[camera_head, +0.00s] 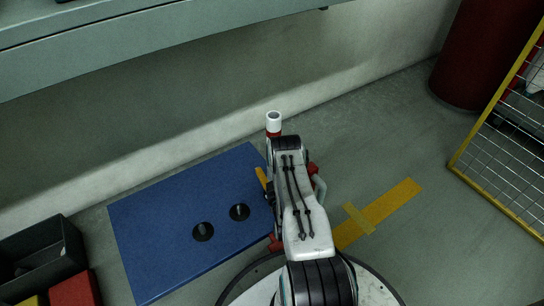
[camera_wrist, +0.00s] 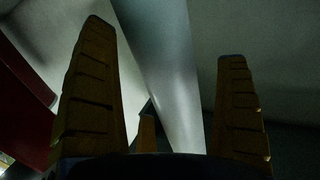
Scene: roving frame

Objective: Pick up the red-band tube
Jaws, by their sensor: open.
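The red-band tube (camera_head: 274,121) is white with an open top and a red band below it. It shows upright in the head view just beyond the far end of my arm, which hides its lower part. My gripper (camera_wrist: 164,40) is open, with its two ridged yellow-brown fingers apart in the dark wrist view. A smooth pale grey shape slants between and beyond the fingers; I cannot tell whether it is the tube. No red band shows on it. In the head view my arm mostly hides the gripper, so its distance from the tube is unclear.
A blue mat (camera_head: 160,225) lies left of my arm, with two black pegged discs (camera_head: 203,232) on it. Dark and red bins (camera_head: 72,290) stand at lower left. A grey shelf (camera_head: 150,48) overhangs the back. A red barrel (camera_head: 468,60) and yellow-framed mesh (camera_head: 505,150) stand right.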

